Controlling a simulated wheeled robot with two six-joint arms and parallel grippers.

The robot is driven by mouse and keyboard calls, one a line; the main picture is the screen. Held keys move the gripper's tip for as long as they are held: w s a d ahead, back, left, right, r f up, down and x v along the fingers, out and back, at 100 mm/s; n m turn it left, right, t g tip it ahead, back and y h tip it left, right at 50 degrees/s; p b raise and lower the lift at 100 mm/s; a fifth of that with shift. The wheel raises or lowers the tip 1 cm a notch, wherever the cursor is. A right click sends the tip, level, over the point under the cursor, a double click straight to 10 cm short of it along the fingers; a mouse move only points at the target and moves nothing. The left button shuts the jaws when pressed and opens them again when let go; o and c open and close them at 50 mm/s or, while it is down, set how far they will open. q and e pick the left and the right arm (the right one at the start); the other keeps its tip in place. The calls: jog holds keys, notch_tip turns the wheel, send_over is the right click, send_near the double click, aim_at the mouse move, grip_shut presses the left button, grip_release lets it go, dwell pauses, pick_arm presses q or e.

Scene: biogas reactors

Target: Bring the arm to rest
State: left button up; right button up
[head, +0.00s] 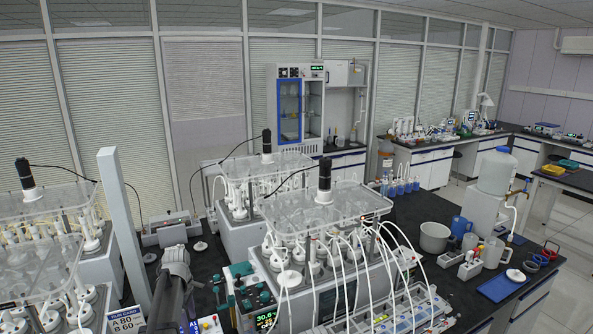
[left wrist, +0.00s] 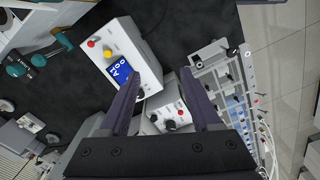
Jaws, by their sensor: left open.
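My left gripper (left wrist: 160,75) shows in the left wrist view with its two dark fingers spread apart and nothing between them. Beyond the fingers are a white control box (left wrist: 122,62) with a blue display and a smaller white box with dark knobs (left wrist: 168,112). In the head view my left arm (head: 173,290) reaches up from the bottom edge, left of the middle, over the dark bench; its fingertips are not clear there. My right gripper is in neither view.
A reactor rig with a clear top plate (head: 325,203) and white tubes stands right of my arm. Another rig (head: 35,225) and a pale post (head: 124,230) stand close on the left. A strip of dark bench (head: 205,262) is mostly clear.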

pick_arm(q)
jog(key=s+d+f+m+b, duration=1)
jog(key=s+d+m, duration=0.1)
jog(key=s+d, duration=0.2)
jog(key=s+d+f+m+y+b, duration=0.1)
jog(key=s+d+f+m+b, duration=0.9)
jog(key=s+d+m, duration=0.1)
jog(key=s+d, duration=0.1)
jog(key=d, duration=0.1)
jog(key=shift+s+d, duration=0.35)
